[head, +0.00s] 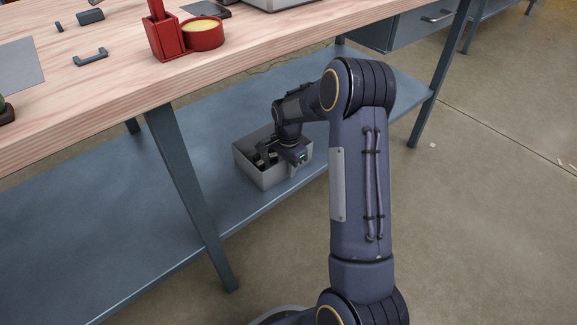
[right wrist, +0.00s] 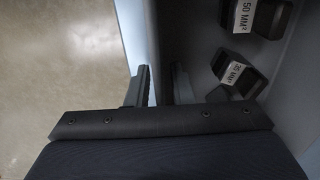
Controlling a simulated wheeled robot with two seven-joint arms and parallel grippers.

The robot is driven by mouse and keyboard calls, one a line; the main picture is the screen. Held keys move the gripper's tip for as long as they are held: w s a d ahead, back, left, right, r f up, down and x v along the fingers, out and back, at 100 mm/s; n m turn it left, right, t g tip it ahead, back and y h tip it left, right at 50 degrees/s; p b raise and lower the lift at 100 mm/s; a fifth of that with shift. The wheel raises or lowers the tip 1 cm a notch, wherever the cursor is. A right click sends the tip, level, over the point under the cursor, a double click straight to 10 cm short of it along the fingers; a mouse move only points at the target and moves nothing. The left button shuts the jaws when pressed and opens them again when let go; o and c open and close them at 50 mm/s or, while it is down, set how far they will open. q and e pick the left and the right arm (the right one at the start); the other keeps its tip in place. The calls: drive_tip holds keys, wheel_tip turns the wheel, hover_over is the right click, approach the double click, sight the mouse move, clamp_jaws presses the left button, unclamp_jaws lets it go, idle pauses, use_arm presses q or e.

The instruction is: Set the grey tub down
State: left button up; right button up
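The grey tub (head: 270,178) is an open box on the blue-grey lower shelf, near its front edge. It looks level, with its base at the shelf surface. My right gripper (head: 270,156) points down at the tub's rim, partly hidden by my own wrist. In the right wrist view its two fingers (right wrist: 160,80) stand apart on either side of the tub wall (right wrist: 152,40), with a gap showing between them. Inside the tub lie dark blocks with white labels (right wrist: 240,75). My left gripper is not in view.
The wooden bench top (head: 110,75) overhangs the lower shelf (head: 100,230). A bench leg (head: 185,190) stands left of the tub, with free shelf beyond it. A red holder (head: 165,40) and a red round container (head: 203,34) stand on the bench top.

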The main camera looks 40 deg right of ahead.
drive_tip(key=shift+o, duration=0.3)
wheel_tip(320, 180, up, 8)
drive_tip(key=p, duration=0.4)
drive_tip(key=shift+f, duration=0.1)
drive_tip(key=shift+s, duration=0.1)
